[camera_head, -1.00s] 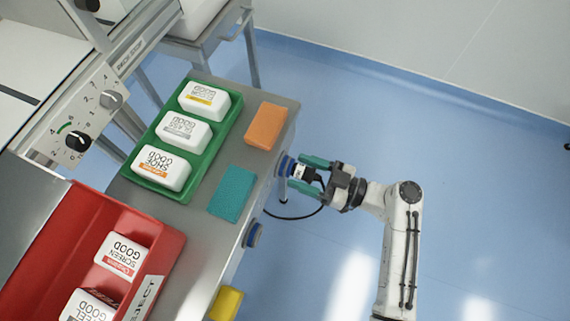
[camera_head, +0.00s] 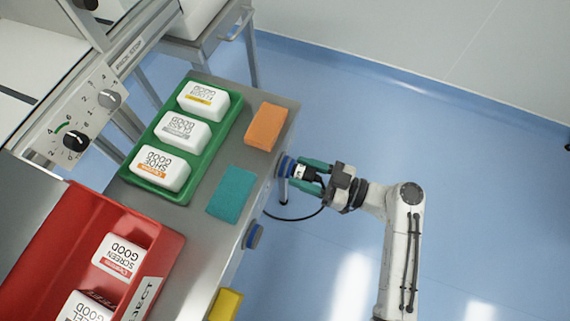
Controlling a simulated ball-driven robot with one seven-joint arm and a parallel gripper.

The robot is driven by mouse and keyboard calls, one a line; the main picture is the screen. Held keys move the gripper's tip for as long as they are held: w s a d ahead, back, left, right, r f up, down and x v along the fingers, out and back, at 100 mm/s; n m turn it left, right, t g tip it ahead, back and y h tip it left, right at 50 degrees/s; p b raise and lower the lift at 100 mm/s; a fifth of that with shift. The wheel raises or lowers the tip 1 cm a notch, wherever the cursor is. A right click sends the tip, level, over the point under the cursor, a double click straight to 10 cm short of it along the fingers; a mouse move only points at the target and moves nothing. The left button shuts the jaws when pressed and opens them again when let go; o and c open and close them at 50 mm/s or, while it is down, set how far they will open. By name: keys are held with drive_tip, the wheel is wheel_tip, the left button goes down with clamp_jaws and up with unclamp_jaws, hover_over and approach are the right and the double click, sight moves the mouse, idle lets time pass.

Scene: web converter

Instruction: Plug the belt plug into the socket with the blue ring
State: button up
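The belt plug (camera_head: 306,174), black with a small white part, is at a socket with a blue ring (camera_head: 286,167) on the table's right edge. Its nose meets the ring or lies very close to it; I cannot tell how deep it sits. My gripper (camera_head: 305,176) points left, with one teal finger on each side of the plug. It is too small to see whether the fingers press on it. The black cable curves below the gripper toward the table edge. A second round socket with a blue rim (camera_head: 254,236) sits lower on the same edge.
Open blue floor (camera_head: 480,190) lies to the right.

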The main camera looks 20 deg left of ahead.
clamp_jaws()
drive_tip(key=d+b, duration=0.1)
drive_tip(key=d, duration=0.7)
drive_tip(key=shift+b, duration=0.4)
idle(0.8)
drive_tip(key=shift+s, duration=0.1)
